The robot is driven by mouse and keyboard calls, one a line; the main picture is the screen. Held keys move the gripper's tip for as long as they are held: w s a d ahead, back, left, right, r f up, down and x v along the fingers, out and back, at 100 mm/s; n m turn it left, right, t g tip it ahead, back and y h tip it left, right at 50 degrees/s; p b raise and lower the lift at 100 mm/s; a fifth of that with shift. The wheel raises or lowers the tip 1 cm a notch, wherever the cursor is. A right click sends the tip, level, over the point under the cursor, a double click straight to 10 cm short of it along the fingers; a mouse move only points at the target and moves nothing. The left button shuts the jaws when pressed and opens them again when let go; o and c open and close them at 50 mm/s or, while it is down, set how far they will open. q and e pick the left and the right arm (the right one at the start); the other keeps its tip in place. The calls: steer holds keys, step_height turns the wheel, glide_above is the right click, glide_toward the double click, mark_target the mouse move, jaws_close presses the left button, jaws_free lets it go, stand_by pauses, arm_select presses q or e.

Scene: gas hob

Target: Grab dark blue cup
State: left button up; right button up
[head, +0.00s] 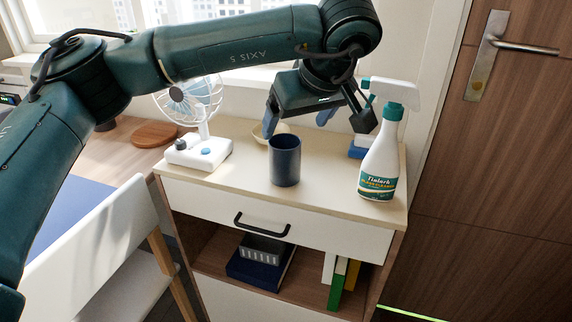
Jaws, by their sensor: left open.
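The dark blue cup (285,165) stands upright on the light top of a small cabinet, near its front edge. My left gripper (299,122) hangs from my left arm above and behind the cup. Its jaws are open, with blue fingertips apart. One fingertip shows just above the cup's left rim, and the other is to the right of the cup. Whether any finger touches the cup cannot be told. The gripper appears empty. My right gripper is not in view.
A white spray bottle (380,160) stands to the right of the cup. A small white fan (200,150) stands to its left. The cabinet top (325,185) is clear between cup and bottle.

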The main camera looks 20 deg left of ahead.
mark_target(287, 147)
arm_select(q)
steer(key=x, duration=0.4)
steer(key=b+x, duration=0.1)
steer(key=x, duration=0.4)
steer(key=shift+w+d+f, duration=0.1)
steer(key=shift+w+f, duration=0.15)
steer(key=shift+f, duration=0.1)
steer(key=shift+r, duration=0.1)
steer(key=c, duration=1.1)
